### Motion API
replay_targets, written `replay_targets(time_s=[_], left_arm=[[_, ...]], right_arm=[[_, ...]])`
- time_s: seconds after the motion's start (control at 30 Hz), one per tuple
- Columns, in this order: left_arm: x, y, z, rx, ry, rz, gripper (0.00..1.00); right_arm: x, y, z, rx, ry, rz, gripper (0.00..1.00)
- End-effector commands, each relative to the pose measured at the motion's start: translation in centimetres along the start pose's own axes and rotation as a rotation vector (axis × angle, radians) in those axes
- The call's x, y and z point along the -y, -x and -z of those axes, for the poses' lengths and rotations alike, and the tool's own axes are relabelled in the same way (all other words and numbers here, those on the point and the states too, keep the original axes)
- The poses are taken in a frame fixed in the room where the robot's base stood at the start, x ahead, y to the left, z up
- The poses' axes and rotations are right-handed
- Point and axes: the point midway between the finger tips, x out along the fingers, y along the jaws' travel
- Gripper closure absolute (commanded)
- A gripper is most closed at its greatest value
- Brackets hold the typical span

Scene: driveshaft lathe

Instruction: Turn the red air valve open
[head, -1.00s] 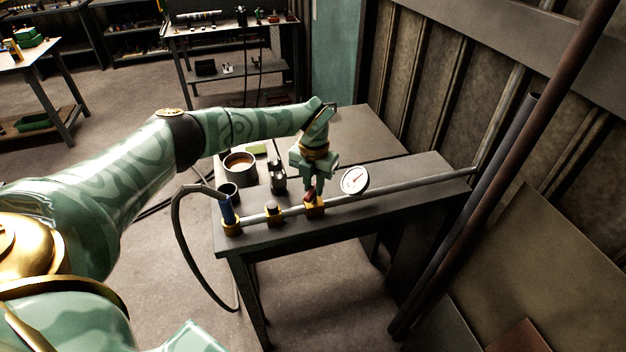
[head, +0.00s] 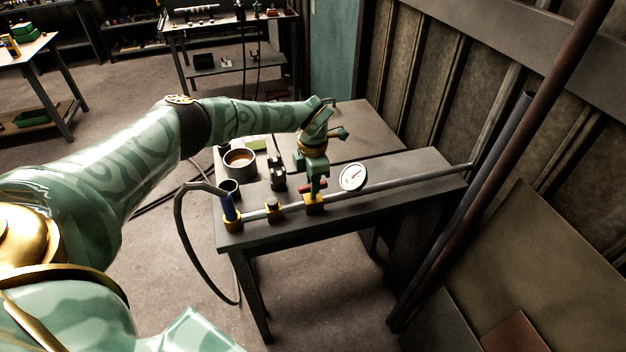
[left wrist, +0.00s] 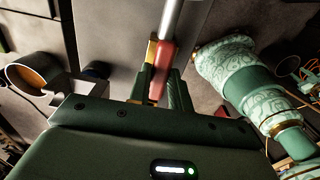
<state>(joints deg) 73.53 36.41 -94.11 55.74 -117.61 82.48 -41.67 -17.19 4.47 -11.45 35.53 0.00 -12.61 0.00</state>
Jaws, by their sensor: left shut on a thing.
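The red air valve handle (head: 306,188) sits on a yellow valve body (head: 313,202) on the grey pipe, near the front edge of the bench. My left gripper (head: 316,190) reaches down from above and is shut on the red handle. In the left wrist view the red handle (left wrist: 160,68) lies between the two green fingers (left wrist: 161,88), roughly in line with the pipe (left wrist: 178,18). The fingers hide part of the handle in the head view. My right gripper is not in view.
A round white gauge (head: 353,177) stands on the pipe just right of the valve. A pot (head: 240,160) stands behind. The right part of the bench is clear.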

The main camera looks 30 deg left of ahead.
Motion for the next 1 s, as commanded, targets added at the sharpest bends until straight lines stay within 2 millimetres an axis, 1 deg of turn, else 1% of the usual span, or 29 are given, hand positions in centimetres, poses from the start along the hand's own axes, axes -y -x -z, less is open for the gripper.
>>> replay_targets(time_s=[0.23,0.63,0.67,0.7,0.73,1.0], left_arm=[[-0.09,0.12,-0.04,0.001,-0.045,-0.003,1.00],[-0.10,0.12,-0.05,0.002,-0.051,-0.003,1.00],[-0.10,0.12,-0.05,0.002,-0.051,-0.003,0.74],[-0.10,0.12,-0.05,0.002,-0.050,-0.003,0.63],[-0.09,0.11,-0.05,0.002,-0.050,-0.003,0.58],[-0.04,0.11,-0.02,0.001,-0.049,-0.001,0.58]], right_arm=[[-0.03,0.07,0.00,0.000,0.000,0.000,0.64],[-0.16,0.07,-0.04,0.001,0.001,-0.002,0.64],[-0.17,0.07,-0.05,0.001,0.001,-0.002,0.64],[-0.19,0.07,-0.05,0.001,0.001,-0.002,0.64],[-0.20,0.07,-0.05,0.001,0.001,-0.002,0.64],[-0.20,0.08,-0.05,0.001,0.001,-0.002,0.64]])
